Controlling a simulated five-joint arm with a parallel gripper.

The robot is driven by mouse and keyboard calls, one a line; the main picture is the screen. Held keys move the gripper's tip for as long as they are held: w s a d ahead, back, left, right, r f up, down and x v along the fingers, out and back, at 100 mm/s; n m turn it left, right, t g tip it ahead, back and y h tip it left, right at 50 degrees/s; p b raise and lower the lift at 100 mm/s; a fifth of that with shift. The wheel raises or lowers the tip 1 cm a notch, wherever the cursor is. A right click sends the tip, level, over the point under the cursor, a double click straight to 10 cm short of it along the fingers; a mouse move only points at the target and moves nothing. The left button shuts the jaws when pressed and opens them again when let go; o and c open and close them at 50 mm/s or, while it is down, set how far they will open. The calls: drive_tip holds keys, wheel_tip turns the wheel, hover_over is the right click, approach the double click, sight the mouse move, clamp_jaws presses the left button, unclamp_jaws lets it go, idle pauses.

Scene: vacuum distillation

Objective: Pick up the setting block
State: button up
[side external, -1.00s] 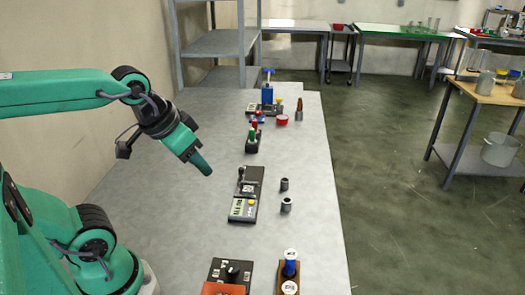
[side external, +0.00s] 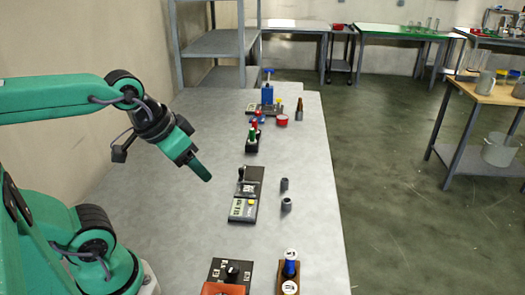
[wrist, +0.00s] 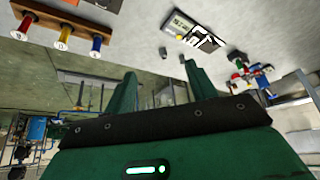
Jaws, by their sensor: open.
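I cannot tell for sure which thing is the setting block. Two small dark grey pieces, a far one (side external: 284,184) and a near one (side external: 286,204), stand on the bench right of a dark panel (side external: 243,210) with a black lever and a yellow button. In the wrist view the panel (wrist: 181,25) and the grey pieces, one (wrist: 162,53) and the other (wrist: 182,58), show beyond my fingers. My gripper (side external: 205,176) is in the air left of the panel, tilted down to the right. In the wrist view its two fingers (wrist: 160,88) are apart with nothing held.
A wooden rack (side external: 289,283) with coloured spools and a black-knobbed box (side external: 231,271) are at the near end. A red and green bottle holder (side external: 252,142), a red cup (side external: 282,119) and a blue device (side external: 267,95) stand farther back. Bench left of the panel is clear.

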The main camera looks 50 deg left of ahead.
drive_tip(key=shift+w, duration=0.1)
drive_tip(key=n+g, duration=0.6)
drive_tip(key=n, duration=0.3)
hover_over(248, 189)
wheel_tip(248, 189, down, 15)
drive_tip(key=shift+f, duration=0.3)
drive_tip(key=shift+f, duration=0.1)
drive_tip(key=shift+f, duration=1.2)
drive_tip(key=shift+f, duration=0.1)
